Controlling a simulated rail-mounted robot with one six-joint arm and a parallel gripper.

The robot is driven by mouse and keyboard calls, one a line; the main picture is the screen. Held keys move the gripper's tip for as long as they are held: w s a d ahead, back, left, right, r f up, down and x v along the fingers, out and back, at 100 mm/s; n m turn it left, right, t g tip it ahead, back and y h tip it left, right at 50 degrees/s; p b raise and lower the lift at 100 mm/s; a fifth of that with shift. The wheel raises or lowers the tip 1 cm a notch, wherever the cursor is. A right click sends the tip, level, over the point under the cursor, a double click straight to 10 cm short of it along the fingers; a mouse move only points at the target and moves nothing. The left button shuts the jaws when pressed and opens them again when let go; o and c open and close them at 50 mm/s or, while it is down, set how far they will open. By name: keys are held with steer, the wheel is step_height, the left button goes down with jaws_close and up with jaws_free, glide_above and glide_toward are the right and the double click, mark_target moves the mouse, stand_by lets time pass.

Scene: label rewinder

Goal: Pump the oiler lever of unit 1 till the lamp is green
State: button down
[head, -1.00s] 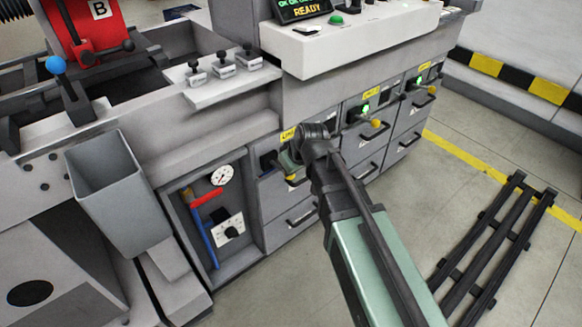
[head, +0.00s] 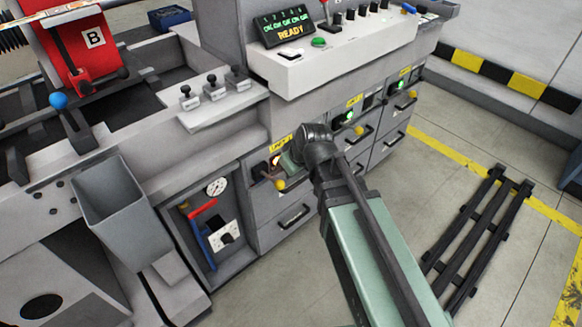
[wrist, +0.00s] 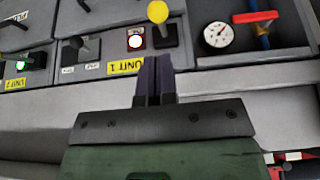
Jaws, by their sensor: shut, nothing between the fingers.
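In the wrist view my gripper (wrist: 154,80) is shut and empty, its fingers pointing at the unit 1 panel. The unit 1 oiler lever ends in a yellow knob (wrist: 158,12), just beyond the fingertips. The unit 1 lamp (wrist: 136,42) has a white centre with a red glow, so it is not green. The yellow unit 1 label (wrist: 125,67) is left of the fingers. In the head view the yellow knob (head: 280,185) and the reddish lamp (head: 276,161) show left of my wrist, which hides most of the gripper. Contact with the lever cannot be told.
The neighbouring unit has a green lamp (head: 347,117) and its own yellow knob (head: 359,131). A gauge (wrist: 219,36) and a red handle (wrist: 256,17) sit in a recess beside unit 1. A black rack (head: 477,235) lies on the floor at right.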

stand_by(0.3)
step_height(320, 180, up, 6)
steer(key=f+g+h+p, duration=0.1)
steer(key=g+h+p, duration=0.1)
steer(key=p, duration=0.5)
glide_above(282, 187)
steer(key=w+a, duration=0.1)
steer(key=a, duration=0.1)
steer(key=shift+g, duration=0.4)
steer(key=f+b, duration=0.9)
steer(key=w+f+b, duration=0.1)
steer(key=f+b, duration=0.3)
steer(key=shift+d+f+b, duration=0.2)
steer(key=shift+b, duration=0.2)
steer(key=shift+s+d+f, duration=0.1)
steer(key=shift+d, duration=0.05)
steer(key=f+t+b, duration=0.1)
steer(key=s+f+y+b, duration=0.1)
steer(key=b, duration=0.1)
steer(key=d+f+t+b, duration=0.1)
steer(key=b, duration=0.1)
steer(key=shift+s+f+t, duration=0.3)
steer(key=shift+f+t+y+b, duration=0.3)
steer(key=shift+f+y+b, duration=0.15)
steer(key=shift+b, duration=0.3)
steer(key=shift+r, duration=0.15)
